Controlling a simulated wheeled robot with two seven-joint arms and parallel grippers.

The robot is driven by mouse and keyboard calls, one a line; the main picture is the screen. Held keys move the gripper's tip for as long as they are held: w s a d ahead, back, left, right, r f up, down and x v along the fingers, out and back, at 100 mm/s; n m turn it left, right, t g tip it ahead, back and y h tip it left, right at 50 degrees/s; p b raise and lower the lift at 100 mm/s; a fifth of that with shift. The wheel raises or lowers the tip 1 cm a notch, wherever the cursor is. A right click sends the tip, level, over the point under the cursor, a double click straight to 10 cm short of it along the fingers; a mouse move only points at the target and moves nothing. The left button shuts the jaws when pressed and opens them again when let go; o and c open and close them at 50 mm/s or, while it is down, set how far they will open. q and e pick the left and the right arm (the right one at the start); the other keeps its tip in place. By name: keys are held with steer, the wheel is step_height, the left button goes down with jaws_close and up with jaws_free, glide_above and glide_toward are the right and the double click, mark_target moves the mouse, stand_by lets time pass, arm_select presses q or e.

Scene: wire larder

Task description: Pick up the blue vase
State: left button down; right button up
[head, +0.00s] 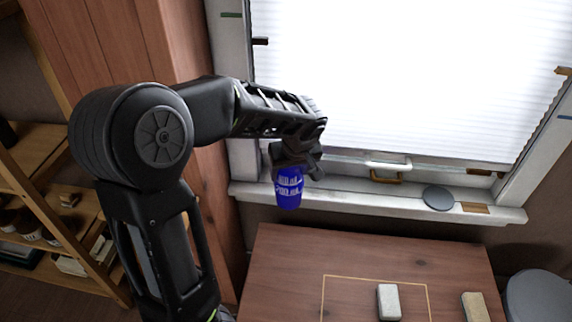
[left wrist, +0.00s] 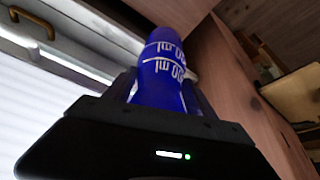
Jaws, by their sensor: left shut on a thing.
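The blue vase (head: 288,187) has white markings and hangs below my left gripper (head: 292,166), in front of the window sill. My left gripper is shut on the vase. In the left wrist view the vase (left wrist: 163,72) stands out between the two fingers, with white "ml" lettering on its side. The part inside the jaws is hidden. The vase appears to be held clear of the wooden table (head: 290,255). My right gripper is not in view.
A grey disc (head: 438,197) lies on the window sill (head: 375,203). A pale block (head: 388,301) and a tan block (head: 474,306) lie on the table. A wooden shelf (head: 50,205) with several items stands at left, and a round grey top (head: 540,298) at lower right.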

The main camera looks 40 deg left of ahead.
arm_select(q)
steer(key=shift+s+d+r, duration=0.3)
steer(key=shift+d, duration=0.1)
stand_by(0.4)
